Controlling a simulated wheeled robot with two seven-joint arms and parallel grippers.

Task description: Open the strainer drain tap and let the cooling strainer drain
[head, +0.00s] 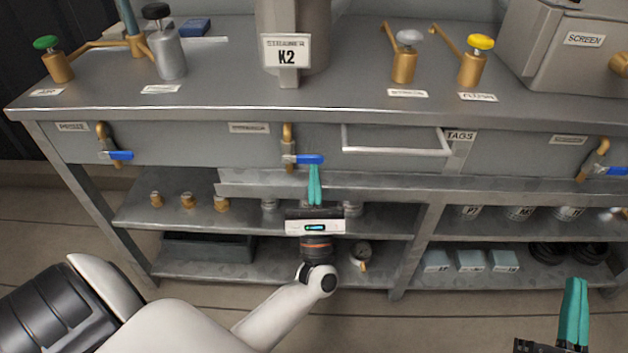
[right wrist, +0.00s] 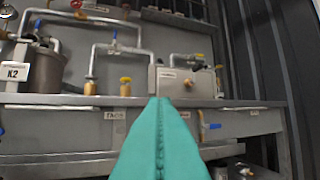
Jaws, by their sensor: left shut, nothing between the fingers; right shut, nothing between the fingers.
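A grey vessel labelled K2 (head: 297,25) stands on the bench; it also shows at the left of the right wrist view (right wrist: 38,72). Below it, on the bench front, is a brass tap (head: 288,137) whose blue lever (head: 309,159) points right, level. A small label (head: 249,128) left of this tap is too small to read surely. My left gripper (head: 314,170) is shut and empty, fingers pointing up, tips at the lever's underside; I cannot tell if they touch. My right gripper (head: 577,285) is shut and empty at the lower right, away from the taps; its fingers (right wrist: 160,115) fill the right wrist view's middle.
Similar blue-lever taps stand at the left (head: 120,155) and right (head: 610,171) of the bench front. A drawer handle (head: 397,152) juts out right of the middle tap. A metal ledge (head: 380,184) runs below, above shelves with fittings and tins.

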